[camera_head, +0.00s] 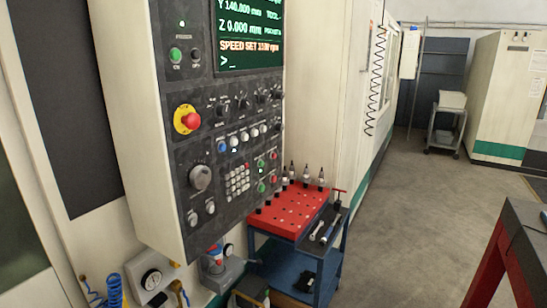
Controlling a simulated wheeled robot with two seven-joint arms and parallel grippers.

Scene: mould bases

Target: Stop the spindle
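A dark machine control panel (230,140) hangs on a cream housing at the left centre. Its screen (250,32) shows green readouts and the line "SPEED SET" in orange, partly hard to read. A red emergency stop button (187,119) on a yellow ring sits at the panel's left. Small green and red buttons (262,187) sit at the lower right of the panel; their labels are too small to read. A green button (176,55) sits near the upper left beside a dark one. Neither of my grippers is in view.
A blue cart (300,262) with a red tool tray (290,212) stands below and right of the panel. A red and dark table edge (515,240) is at the lower right. Grey floor (410,220) between them is clear. Another cream cabinet (500,90) stands at the back right.

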